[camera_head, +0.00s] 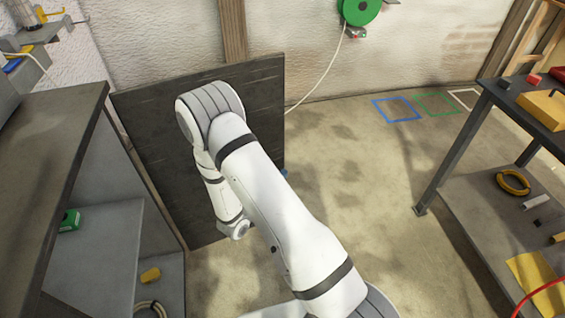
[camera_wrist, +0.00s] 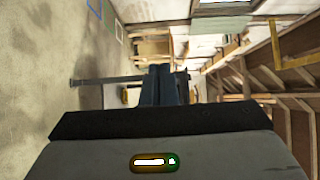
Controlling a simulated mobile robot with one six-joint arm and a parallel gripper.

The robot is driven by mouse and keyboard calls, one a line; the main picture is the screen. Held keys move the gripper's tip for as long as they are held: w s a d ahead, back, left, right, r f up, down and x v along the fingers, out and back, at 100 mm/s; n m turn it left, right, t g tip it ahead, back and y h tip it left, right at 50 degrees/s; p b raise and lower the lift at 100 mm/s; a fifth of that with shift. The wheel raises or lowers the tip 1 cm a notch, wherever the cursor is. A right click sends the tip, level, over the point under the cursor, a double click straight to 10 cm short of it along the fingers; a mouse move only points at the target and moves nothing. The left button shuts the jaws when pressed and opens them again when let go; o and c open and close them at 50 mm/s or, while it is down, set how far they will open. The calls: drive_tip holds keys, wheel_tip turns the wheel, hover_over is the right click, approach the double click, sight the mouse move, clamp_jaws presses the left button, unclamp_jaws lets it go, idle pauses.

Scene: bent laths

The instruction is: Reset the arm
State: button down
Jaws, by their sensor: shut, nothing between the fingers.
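My white arm stretches up the middle of the head view and folds over at its elbow, in front of a dark upright panel (camera_head: 150,130). My gripper is largely hidden behind the arm in the head view. In the wrist view my gripper (camera_wrist: 163,72) shows its dark blue fingers close together, shut with nothing between them. The wrist view is turned on its side, with the floor at the left and roof timbers at the right.
A dark workbench (camera_head: 50,150) with shelves stands close at the left. A dark table (camera_head: 505,100) with a lower shelf stands at the right. A green reel (camera_head: 360,10) hangs on the wall, its pale cable (camera_head: 322,82) trailing down. Floor between arm and right table is clear.

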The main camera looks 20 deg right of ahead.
drive_tip(key=s+d+r+m+g+y+p, duration=0.15)
drive_tip(key=s+d+r+m+g, duration=0.35)
drive_tip(key=r+m, duration=0.5)
drive_tip(key=s+d+r+m+g+y+p, duration=0.1)
drive_tip(key=s+d+r+m+g+p, duration=0.2)
drive_tip(key=s+r+m+g, duration=0.75)
drive_tip(key=s+a+r+m+t+y+p, duration=0.2)
drive_tip(key=r+m+y, duration=0.4)
drive_tip(key=m, duration=0.5)
drive_tip(key=s+a+r+m+t+y+p, duration=0.3)
drive_tip(key=s+a+r+m+t+y, duration=0.2)
drive_tip(key=m, duration=0.7)
wheel_tip(320, 180, up, 2)
drive_tip(key=shift+a+y, duration=0.45)
drive_tip(key=shift+a, duration=0.7)
drive_tip(key=shift+s, duration=0.1)
